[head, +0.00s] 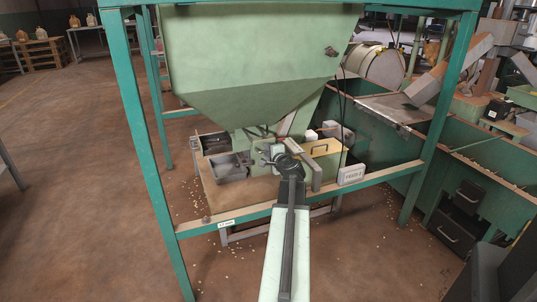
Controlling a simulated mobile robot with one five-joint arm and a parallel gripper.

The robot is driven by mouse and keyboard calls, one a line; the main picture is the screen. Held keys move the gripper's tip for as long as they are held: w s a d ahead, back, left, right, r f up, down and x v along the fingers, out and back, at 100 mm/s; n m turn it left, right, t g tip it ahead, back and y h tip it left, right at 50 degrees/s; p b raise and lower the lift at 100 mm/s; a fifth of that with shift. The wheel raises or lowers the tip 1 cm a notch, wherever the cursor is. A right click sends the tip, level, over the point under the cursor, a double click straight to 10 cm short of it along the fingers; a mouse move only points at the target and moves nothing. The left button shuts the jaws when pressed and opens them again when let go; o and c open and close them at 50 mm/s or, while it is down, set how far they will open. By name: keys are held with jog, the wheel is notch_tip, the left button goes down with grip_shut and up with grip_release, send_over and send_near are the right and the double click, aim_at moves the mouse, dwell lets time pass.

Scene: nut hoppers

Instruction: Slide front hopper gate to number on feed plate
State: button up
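The pale green front hopper (255,60) hangs in a teal frame, its funnel narrowing to a spout above a low platform. A small whitish feed plate (351,174) at the platform's right front bears dark lettering that seems to read FEED 2. A grey bar (304,167) runs below the spout, just right of my gripper; I cannot tell if it is the gate. My arm reaches in from the bottom, and my gripper (272,155) is under the hopper, close to the bar. Its fingers are small and dark, so contact and opening are unclear.
The teal frame's front rail (395,172) crosses below my arm, and its posts stand either side. Dark bins (228,166) sit left of my gripper, a yellowish box (325,149) right. Green troughs (465,180) fill the right. Floor at left is open, with scattered nuts near the frame.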

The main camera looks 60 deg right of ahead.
grip_shut()
dwell(1.4)
